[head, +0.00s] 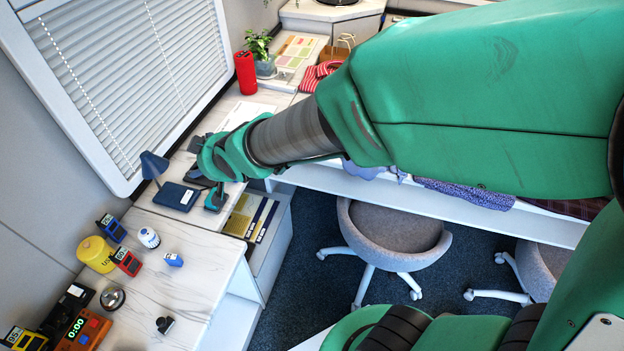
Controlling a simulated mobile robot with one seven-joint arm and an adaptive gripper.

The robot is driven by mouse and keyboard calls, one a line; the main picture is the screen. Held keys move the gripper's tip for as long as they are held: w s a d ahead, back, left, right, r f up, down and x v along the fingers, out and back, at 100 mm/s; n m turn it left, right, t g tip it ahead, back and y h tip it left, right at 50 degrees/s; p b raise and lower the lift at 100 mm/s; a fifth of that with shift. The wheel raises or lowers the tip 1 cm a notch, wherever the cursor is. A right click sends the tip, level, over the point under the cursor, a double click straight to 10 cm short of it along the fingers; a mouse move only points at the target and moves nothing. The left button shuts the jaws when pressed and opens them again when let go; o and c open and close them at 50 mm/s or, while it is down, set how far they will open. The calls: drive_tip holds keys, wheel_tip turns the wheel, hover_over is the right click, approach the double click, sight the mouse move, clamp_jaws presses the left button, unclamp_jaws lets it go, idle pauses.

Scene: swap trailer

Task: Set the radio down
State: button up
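My gripper (205,188) is at the far end of my green arm, over the desk by the window, just right of the dark blue lamp (177,196). My own wrist covers most of it, so I cannot tell whether its fingers are open or shut, or whether they hold something. I cannot make out a radio for certain; one at the gripper would be largely hidden. A small blue device (111,228) and a red device (127,262) stand on the near white counter (205,275), well left of and below my gripper.
A red cylinder (245,73) stands farther back.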

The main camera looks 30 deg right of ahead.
drive_tip(key=s+d+r+m+g+h, duration=0.2)
drive_tip(key=s+d+r+m, duration=0.1)
drive_tip(key=s+d+r, duration=0.8)
drive_tip(key=s+d+g, duration=0.1)
drive_tip(key=s+d, duration=0.1)
drive_tip(key=s, duration=0.6)
drive_tip(key=s+d+m, duration=0.1)
drive_tip(key=s+d, duration=0.2)
drive_tip(key=s, duration=0.5)
drive_tip(key=shift+s+d+r+g+h, duration=0.25)
drive_tip(key=shift+d+g+h, duration=0.1)
drive_tip(key=shift+g+h, duration=0.05)
